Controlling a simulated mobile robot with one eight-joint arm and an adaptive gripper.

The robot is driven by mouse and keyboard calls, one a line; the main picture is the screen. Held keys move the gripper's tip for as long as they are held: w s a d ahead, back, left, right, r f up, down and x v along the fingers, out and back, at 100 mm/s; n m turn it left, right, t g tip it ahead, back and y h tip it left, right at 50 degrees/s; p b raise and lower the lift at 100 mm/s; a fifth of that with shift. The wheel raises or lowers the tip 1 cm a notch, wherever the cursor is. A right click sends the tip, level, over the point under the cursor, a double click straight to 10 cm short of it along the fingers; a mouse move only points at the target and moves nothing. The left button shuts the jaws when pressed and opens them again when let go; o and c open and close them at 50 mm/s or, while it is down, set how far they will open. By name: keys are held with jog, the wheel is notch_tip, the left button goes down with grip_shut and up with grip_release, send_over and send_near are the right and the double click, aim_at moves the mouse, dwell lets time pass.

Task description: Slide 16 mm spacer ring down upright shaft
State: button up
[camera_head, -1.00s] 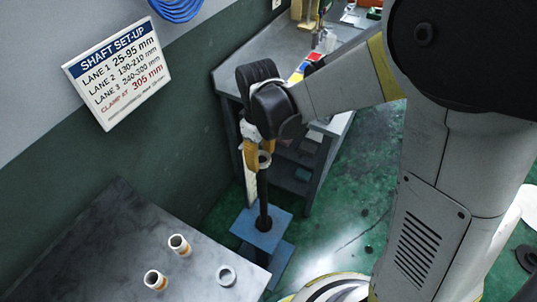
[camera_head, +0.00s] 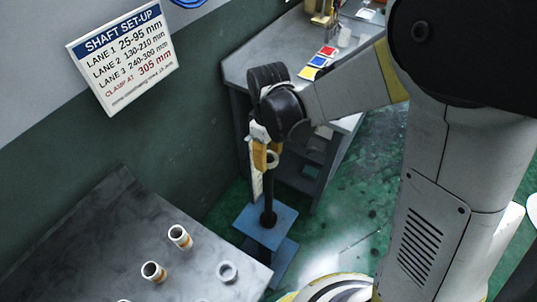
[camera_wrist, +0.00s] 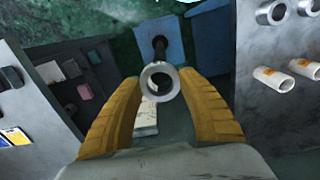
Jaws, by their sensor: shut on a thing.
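A pale spacer ring (camera_wrist: 145,80) is held between the yellow fingertips of my gripper (camera_wrist: 159,84). In the head view the ring (camera_head: 273,157) shows at the lower end of my gripper (camera_head: 267,156). The dark upright shaft (camera_head: 268,196) stands on a blue base (camera_head: 254,230), below the fingers. In the wrist view the shaft (camera_wrist: 160,47) runs from the blue base towards the ring. I cannot tell whether the shaft's top is inside the ring or just behind it; the ring and fingers hide it.
A grey table (camera_head: 105,225) at lower left bears tubular pieces (camera_head: 180,237) with orange bands and a loose grey ring (camera_head: 227,271). A workbench (camera_head: 262,58) with coloured cards stands behind. A pale upright strip (camera_head: 255,172) is close beside the shaft. A wall sign (camera_head: 122,55) hangs at left.

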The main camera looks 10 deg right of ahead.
jog(key=shift+f+b, duration=1.7)
jog(key=shift+f, duration=0.55)
jog(key=o, duration=1.2)
jog(key=shift+r, duration=0.1)
notch_tip(320, 180, up, 12)
jog(key=shift+f, duration=0.1)
jog(key=shift+d, duration=0.1)
